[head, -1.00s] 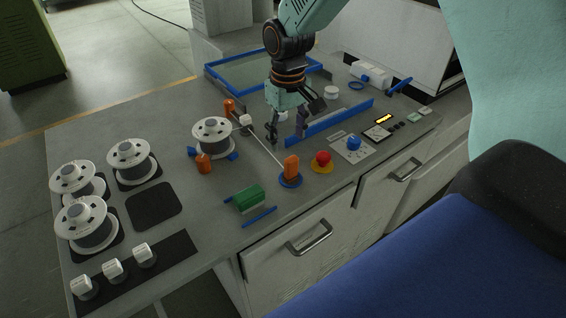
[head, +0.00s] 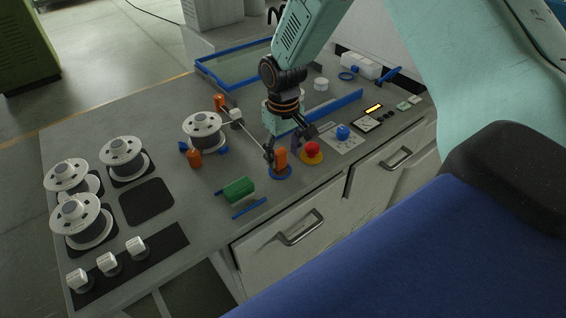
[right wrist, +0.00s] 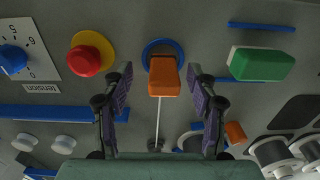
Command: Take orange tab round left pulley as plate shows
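The orange tab (head: 281,158) stands upright at a blue ring (head: 280,173) near the table's front edge. A thin pale line runs from it to a small white block (head: 236,114). My right gripper (head: 283,146) is at the tab. In the right wrist view the gripper (right wrist: 160,75) is open, one finger on each side of the tab (right wrist: 163,77), with gaps on both sides. A reel (head: 203,130) stands behind left, between two orange pegs (head: 220,102) (head: 195,158). I cannot tell which part is the left pulley or the plate. My left gripper is out of view.
A red button on a yellow base (head: 312,151) stands close right of the tab. A green block (head: 239,190) lies to its left. A long blue bar (head: 335,104) lies behind. Several wire spools (head: 122,156) stand at the left; a dark pad (head: 147,202) is bare.

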